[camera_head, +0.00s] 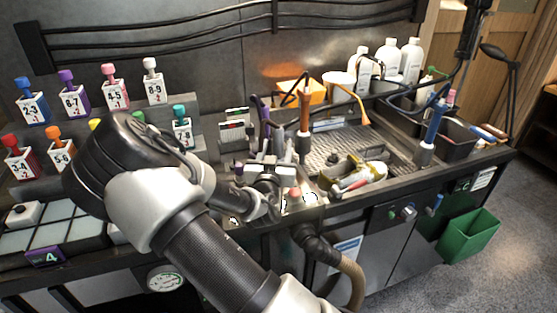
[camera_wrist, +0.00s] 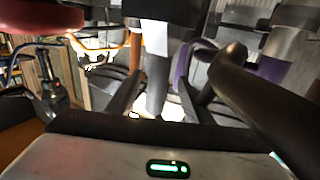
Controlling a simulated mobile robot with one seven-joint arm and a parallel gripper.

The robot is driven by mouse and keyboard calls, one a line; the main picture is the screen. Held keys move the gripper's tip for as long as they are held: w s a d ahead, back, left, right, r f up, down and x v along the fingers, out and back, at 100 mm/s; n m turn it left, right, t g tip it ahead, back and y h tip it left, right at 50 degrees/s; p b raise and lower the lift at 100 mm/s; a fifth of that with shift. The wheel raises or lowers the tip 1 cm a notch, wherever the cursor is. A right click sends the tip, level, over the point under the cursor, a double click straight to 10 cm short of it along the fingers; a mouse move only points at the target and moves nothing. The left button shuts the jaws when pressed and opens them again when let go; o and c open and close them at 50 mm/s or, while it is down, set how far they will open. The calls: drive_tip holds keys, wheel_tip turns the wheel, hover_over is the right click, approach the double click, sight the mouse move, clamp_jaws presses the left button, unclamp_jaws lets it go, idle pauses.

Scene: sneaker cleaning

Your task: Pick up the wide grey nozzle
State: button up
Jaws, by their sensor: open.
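My gripper (camera_head: 266,160) is at the front edge of the workbench, beside a row of upright tools. In the wrist view my gripper (camera_wrist: 157,100) is open, with its two dark fingers spread. A light grey upright piece, which looks like the wide grey nozzle (camera_wrist: 154,75), shows between the fingers. I cannot tell whether the fingers touch it. Its top runs up to a dark block with a white label. In the head view my gripper and the nearby tools hide it, and I cannot pick it out clearly.
An orange-handled tool (camera_head: 305,112) stands just right of my gripper. A sneaker (camera_head: 352,172) lies on the grated sink (camera_head: 395,148). A blue-handled tool (camera_head: 434,122) stands farther right. Numbered bottles (camera_head: 113,92) fill the rack at left. A green bin (camera_head: 468,235) is on the floor.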

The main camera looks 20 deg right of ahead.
drive_tip(key=x, duration=0.5)
drive_tip(key=shift+w+d+r, duration=0.2)
drive_tip(key=shift+d+r, duration=0.1)
drive_tip(key=shift+r, duration=0.05)
clamp_jaws()
